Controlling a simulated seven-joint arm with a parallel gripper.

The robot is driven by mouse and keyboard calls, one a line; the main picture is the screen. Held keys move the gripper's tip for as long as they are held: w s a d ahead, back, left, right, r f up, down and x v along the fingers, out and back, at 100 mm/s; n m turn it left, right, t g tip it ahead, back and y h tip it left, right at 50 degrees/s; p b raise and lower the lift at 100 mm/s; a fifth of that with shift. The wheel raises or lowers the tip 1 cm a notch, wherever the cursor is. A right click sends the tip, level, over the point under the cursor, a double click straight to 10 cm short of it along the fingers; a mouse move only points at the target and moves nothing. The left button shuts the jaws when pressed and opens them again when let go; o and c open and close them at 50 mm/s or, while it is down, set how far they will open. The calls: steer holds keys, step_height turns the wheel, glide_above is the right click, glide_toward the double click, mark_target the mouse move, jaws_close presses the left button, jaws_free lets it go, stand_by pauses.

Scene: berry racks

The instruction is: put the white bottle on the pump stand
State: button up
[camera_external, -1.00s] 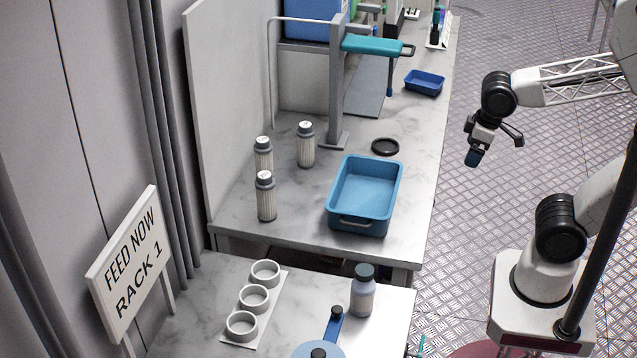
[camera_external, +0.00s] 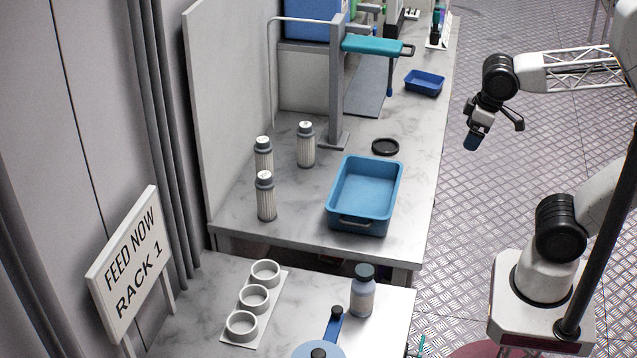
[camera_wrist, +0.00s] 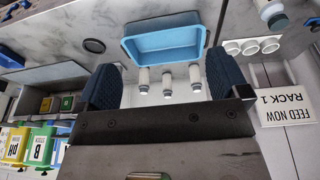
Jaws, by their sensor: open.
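Three white ribbed bottles with grey collars stand upright on the bench: a front one (camera_external: 266,200), a back left one (camera_external: 263,157) and a right one (camera_external: 305,148). Another pale bottle (camera_external: 362,296) with a dark green cap stands on the near table. I cannot tell for certain which is the white bottle. A grey upright stand (camera_external: 336,95) with a teal arm on top looks like the pump stand; its base is on the bench. My gripper (camera_external: 472,142) is open and empty in the air right of the bench. Its dark blue fingers are spread in the wrist view (camera_wrist: 166,82).
A blue tray (camera_external: 341,222) sits on the bench by the ribbed bottles, with a black ring (camera_external: 385,147) behind it. A smaller blue tray (camera_external: 424,92) lies further back. A white three-ring rack (camera_external: 236,338) is on the near table, beside a "FEED NOW RACK 1" sign (camera_external: 133,262).

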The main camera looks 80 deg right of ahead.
steer(key=w+a+r+n+t, duration=0.2)
steer(key=w+a+t, duration=0.15)
steer(key=w, duration=0.65)
steer(key=w+a+r+n+t, duration=0.15)
steer(key=w+t, duration=0.35)
steer(key=w, duration=0.5)
steer(key=n+g+y, duration=0.6)
steer(key=n+y, duration=0.4)
steer(key=y, duration=0.4)
glide_above(371, 268)
steer(key=d, duration=0.2)
step_height(371, 268, down, 4)
step_height(371, 268, down, 22)
steer(key=shift+w+a+r, duration=0.15)
steer(key=shift+r, duration=0.1)
steer(key=shift+f, duration=1.75)
